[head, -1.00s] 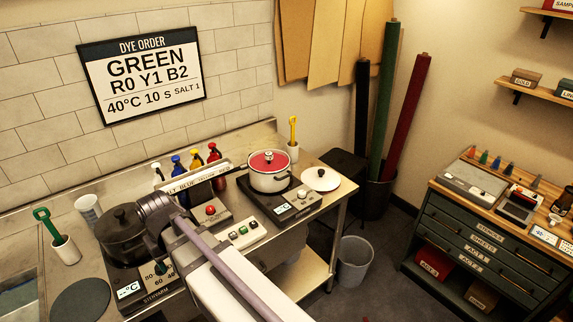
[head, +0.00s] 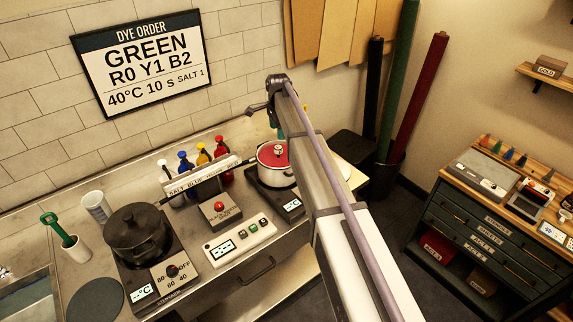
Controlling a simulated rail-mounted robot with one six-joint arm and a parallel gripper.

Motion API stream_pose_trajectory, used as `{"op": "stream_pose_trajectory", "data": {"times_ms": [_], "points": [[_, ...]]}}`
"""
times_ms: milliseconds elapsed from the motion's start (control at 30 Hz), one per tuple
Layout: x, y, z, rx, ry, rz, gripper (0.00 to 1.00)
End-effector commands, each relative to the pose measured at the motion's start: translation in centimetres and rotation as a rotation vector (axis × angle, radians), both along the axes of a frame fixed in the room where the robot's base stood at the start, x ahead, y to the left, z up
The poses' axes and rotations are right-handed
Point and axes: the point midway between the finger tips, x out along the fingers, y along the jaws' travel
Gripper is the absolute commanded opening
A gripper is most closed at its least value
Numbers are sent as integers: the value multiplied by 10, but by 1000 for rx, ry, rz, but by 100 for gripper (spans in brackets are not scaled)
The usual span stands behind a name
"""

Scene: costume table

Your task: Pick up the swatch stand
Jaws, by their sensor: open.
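I cannot make out a swatch stand for certain in the head view. My gripper (head: 279,132) shows only in part, as a small teal piece below the raised wrist, at the far side of the red-filled white pot. Its fingers are mostly hidden behind my arm, and nothing can be seen held in them. My arm also covers part of the counter to the right of that pot.
A green-handled tool (head: 54,226) stands left. A drawer bench (head: 480,235) stands right; floor between is partly clear.

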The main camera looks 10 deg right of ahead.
Motion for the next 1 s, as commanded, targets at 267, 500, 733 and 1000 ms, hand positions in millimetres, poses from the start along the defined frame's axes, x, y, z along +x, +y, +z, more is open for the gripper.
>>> {"op": "stream_pose_trajectory", "data": {"times_ms": [267, 500, 733, 1000], "points": [[0, 0, -54, 0, 0, 3, 65], [0, 1, -61, 0, 0, 3, 65], [-1, 5, -106, 0, 0, 4, 65], [-1, 5, -107, 0, 0, 4, 65]]}}
